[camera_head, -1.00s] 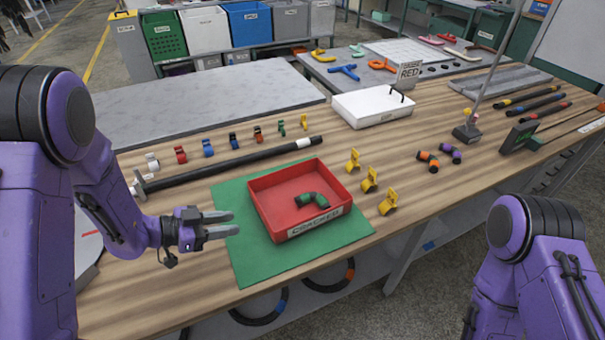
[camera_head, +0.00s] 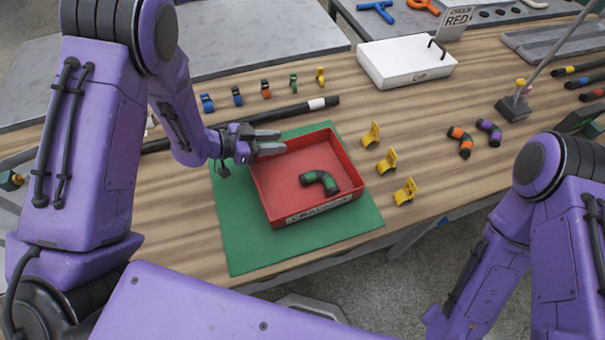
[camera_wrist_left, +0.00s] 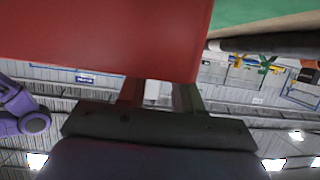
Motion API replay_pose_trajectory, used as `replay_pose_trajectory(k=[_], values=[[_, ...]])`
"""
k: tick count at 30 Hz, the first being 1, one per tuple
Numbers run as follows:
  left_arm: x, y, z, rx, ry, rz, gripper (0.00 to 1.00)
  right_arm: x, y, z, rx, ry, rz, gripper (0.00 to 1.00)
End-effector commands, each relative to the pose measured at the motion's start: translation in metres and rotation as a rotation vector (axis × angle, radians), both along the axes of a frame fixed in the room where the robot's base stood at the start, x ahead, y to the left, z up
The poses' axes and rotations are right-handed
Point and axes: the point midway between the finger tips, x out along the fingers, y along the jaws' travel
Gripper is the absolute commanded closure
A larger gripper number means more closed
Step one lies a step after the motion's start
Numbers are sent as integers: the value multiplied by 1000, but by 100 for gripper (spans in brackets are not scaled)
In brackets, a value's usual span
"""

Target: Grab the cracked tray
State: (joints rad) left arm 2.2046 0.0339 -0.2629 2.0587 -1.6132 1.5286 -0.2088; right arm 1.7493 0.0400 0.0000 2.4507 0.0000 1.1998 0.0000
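The red tray (camera_head: 282,204), with a "CRACKED" label on its front wall, sits on a green mat (camera_head: 240,246) on the wooden table. A dark elbow fitting with green bands (camera_head: 321,181) lies inside it. My left gripper (camera_head: 277,141) is at the tray's back-left corner, its two fingers spread with a gap between them. In the left wrist view the tray's red wall (camera_wrist_left: 105,40) fills the upper left, and the fingers (camera_wrist_left: 158,92) reach up to it, their tips hidden. I cannot tell whether they touch the wall. My right gripper is out of view.
A white tray (camera_head: 405,65) stands behind, beside an "ORDER RED" sign (camera_head: 457,18). A black hose (camera_head: 285,113) lies behind the mat. Yellow clips (camera_head: 387,161) stand right of the tray, with two elbow fittings (camera_head: 460,141) farther right. Small coloured clips (camera_head: 266,89) line the back.

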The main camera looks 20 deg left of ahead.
Motion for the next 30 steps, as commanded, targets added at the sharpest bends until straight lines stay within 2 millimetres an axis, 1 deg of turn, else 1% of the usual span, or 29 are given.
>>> replay_pose_trajectory(k=[1, 5, 12, 13, 14, 15, 16, 26, 30], values=[[7, -7, 0, 1, 2, -4, 66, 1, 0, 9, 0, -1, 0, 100], [18, -19, -10, 1, 2, -1, 66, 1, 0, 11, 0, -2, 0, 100], [21, -22, -12, 1, 0, 1, 66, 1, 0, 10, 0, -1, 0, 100], [21, -22, -12, 1, 0, 1, 69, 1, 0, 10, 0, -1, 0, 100], [21, -22, -12, 1, 0, 1, 79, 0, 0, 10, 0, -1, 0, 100], [21, -22, -12, 1, 0, 1, 92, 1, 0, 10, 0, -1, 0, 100], [21, -22, -12, 1, 0, 1, 100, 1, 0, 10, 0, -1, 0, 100], [21, -22, -12, 0, -1, 2, 100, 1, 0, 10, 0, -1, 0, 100], [21, -22, -9, 0, 0, 1, 100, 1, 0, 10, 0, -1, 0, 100]])
